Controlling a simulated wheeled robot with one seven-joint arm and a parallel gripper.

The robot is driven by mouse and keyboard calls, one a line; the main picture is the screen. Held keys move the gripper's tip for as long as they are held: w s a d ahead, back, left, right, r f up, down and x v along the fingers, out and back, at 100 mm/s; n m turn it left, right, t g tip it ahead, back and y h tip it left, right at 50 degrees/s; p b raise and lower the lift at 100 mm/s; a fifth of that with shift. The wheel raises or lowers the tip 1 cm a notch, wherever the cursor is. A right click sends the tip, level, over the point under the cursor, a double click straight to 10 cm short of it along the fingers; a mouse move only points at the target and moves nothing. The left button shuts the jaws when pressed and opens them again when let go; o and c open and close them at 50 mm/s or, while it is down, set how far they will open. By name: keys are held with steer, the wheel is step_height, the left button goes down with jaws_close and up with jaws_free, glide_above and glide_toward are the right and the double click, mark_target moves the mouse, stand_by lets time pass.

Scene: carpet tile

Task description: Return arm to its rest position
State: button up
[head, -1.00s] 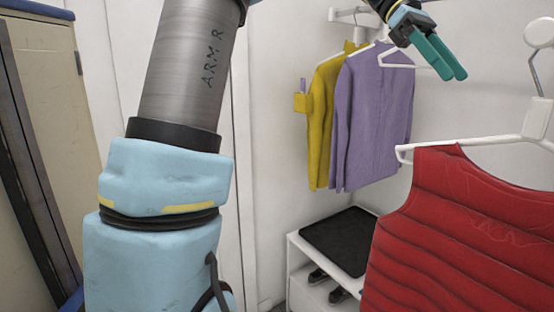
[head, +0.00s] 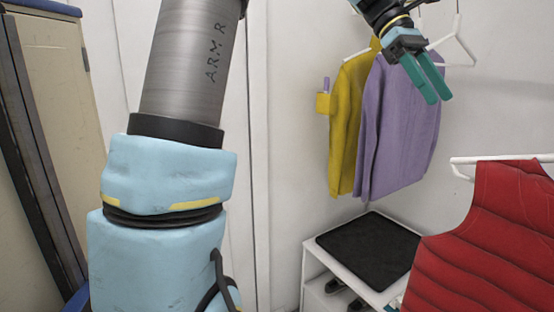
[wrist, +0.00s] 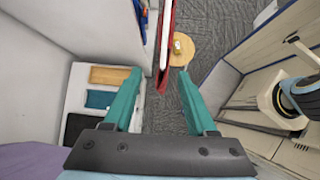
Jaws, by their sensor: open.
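My gripper (head: 434,78) is at the upper right of the head view, in front of the purple garment (head: 398,130) and near its hanger. Its two green fingers are apart with nothing between them. In the wrist view my gripper (wrist: 160,98) also shows open and empty, pointing down over the floor. My arm's upper links rise at the left of the head view.
A yellow garment (head: 348,125) hangs beside the purple one. A red quilted garment (head: 485,250) hangs at the lower right. Below is a white shelf unit (head: 318,260) with a black mat (head: 372,248) and shoes. The wrist view shows a round wooden stool (wrist: 183,50) on grey carpet.

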steer(key=w+a+f+m+t+y, duration=0.1)
steer(key=w+a+f+t, duration=0.2)
steer(key=a+f, duration=0.55)
steer(key=w+a+f+m+t+y, duration=0.1)
steer(key=w+a+f+t, duration=0.15)
steer(key=a+f, duration=0.65)
steer(key=s+a+f+m+t+y, duration=0.1)
steer(key=s+a+f+m, duration=0.1)
steer(key=a+f, duration=0.4)
steer(key=s+a+f+m+t+y, duration=0.1)
steer(key=s+a+f+m, duration=0.2)
steer(key=a, duration=0.7)
step_height(320, 180, down, 3)
steer(key=shift+a+r+m+y, duration=0.1)
steer(key=shift+a+m+y, duration=0.2)
steer(key=shift+m+y, duration=0.1)
steer(key=shift+t, duration=0.25)
